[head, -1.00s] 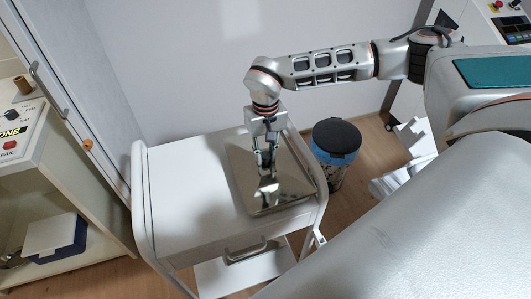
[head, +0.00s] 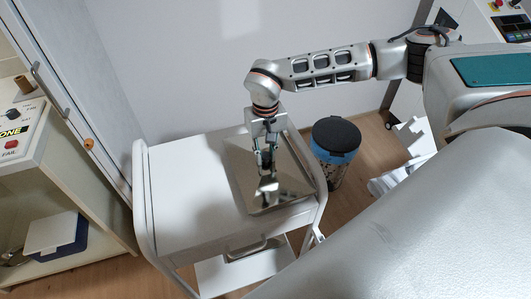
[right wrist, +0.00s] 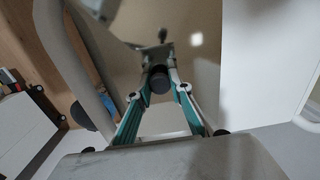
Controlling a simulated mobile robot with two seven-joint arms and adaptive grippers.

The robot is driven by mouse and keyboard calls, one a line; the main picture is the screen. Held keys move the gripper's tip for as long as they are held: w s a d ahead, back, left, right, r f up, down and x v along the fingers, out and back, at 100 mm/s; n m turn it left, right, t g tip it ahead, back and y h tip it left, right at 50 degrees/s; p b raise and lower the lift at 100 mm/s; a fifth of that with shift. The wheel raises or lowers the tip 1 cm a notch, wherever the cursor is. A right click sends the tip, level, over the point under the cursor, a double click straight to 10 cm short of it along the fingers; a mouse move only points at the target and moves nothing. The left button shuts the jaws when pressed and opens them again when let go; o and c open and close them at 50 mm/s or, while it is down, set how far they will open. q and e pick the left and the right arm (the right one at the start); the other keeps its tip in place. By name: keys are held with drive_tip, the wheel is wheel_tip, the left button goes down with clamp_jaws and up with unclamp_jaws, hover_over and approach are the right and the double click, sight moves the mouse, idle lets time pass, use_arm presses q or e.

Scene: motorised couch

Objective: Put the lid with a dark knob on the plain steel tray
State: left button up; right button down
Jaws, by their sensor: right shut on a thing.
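My right gripper (head: 267,172) points down over the white trolley top. In the right wrist view its fingers (right wrist: 160,85) are shut on the dark knob (right wrist: 160,78). The shiny steel lid (head: 291,183) spreads out under the fingers and mirrors them; it also fills the middle of the right wrist view (right wrist: 206,75). The plain steel tray (head: 234,178) lies on the right part of the trolley top, with the lid over it and hiding most of it. I cannot tell whether the lid touches the tray. My left gripper is not in view.
The trolley top (head: 185,190) is bare on its left, with a raised rail (head: 140,195) at its side. A blue bin with a black lid (head: 337,137) stands right of the trolley. A shelf unit (head: 90,195) stands at the left, and a wall is behind.

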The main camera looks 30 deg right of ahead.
sight(265, 154)
drive_tip(key=c, duration=1.7)
unclamp_jaws()
wheel_tip(265, 154, up, 12)
drive_tip(key=shift+r, duration=0.1)
